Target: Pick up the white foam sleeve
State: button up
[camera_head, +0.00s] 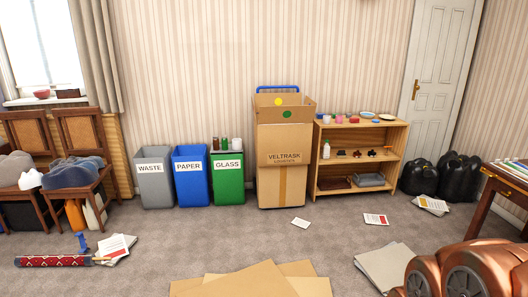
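I cannot make out a white foam sleeve for certain. A small white thing (30,179) lies on the chairs at the far left, between a grey bundle and a blue-grey bundle; it is too small to tell what it is. My gripper is not in view.
Grey waste (155,190), blue paper (190,182) and green glass (228,186) bins stand along the back wall, beside stacked cardboard boxes (282,145) and a wooden shelf (397,160). Flat cardboard (250,283), papers (117,246) and a red patterned roll (55,261) lie on the carpet. The middle floor is mostly clear.

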aim_at(236, 143)
jog(key=u, duration=0.05)
jog(key=i, duration=1.7)
jog(key=u, duration=0.4)
jog(key=i, duration=1.9)
jog(key=u, duration=0.35)
